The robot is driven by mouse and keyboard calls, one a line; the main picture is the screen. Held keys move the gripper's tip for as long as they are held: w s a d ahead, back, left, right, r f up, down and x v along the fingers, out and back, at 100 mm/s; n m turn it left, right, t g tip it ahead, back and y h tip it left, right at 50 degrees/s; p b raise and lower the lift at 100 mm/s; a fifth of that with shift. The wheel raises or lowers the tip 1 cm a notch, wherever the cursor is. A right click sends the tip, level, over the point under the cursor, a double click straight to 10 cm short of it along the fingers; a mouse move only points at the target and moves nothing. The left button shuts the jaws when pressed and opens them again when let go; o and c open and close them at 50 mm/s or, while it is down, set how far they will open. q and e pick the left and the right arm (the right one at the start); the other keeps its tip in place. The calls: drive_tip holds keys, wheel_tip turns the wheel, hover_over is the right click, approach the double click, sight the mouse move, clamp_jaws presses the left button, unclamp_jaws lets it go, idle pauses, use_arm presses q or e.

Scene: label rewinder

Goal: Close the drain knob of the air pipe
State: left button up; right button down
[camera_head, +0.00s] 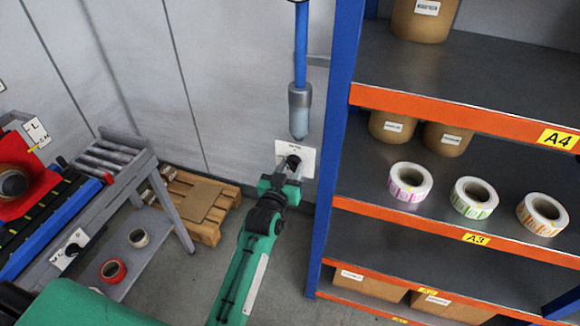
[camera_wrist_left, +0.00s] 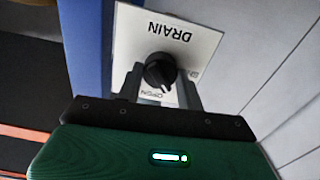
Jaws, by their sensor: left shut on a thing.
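The black drain knob (camera_head: 292,162) sits on a white plate (camera_head: 307,155) on the wall, below the blue air pipe (camera_head: 301,45) with its grey cylinder end (camera_head: 299,108). In the left wrist view the plate (camera_wrist_left: 195,40) reads DRAIN upside down, with an OPEN label partly hidden by the fingers. The round knob (camera_wrist_left: 158,72) has a light mark toward the picture's bottom. My left gripper (camera_head: 283,178), green and grey, reaches up to the plate; its fingers (camera_wrist_left: 161,88) are shut on the knob, one on each side.
A blue-and-orange shelf rack (camera_head: 440,100) with label rolls and boxes stands close to the right of the knob. A roller table (camera_head: 110,165) and wooden pallet (camera_head: 205,205) are at left. Grey floor shows between them.

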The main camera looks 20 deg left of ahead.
use_arm(q)
drive_tip(key=n+p, duration=0.1)
drive_tip(key=n, duration=0.3)
drive_tip(key=shift+n, duration=0.3)
drive_tip(key=shift+n+p, duration=0.45)
drive_tip(key=shift+n, duration=1.85)
drive_tip(key=o, duration=1)
drive_tip(key=s+p, duration=0.4)
drive_tip(key=s, duration=0.9)
drive_tip(key=shift+s+a, duration=0.3)
drive_tip(key=shift+s, duration=0.1)
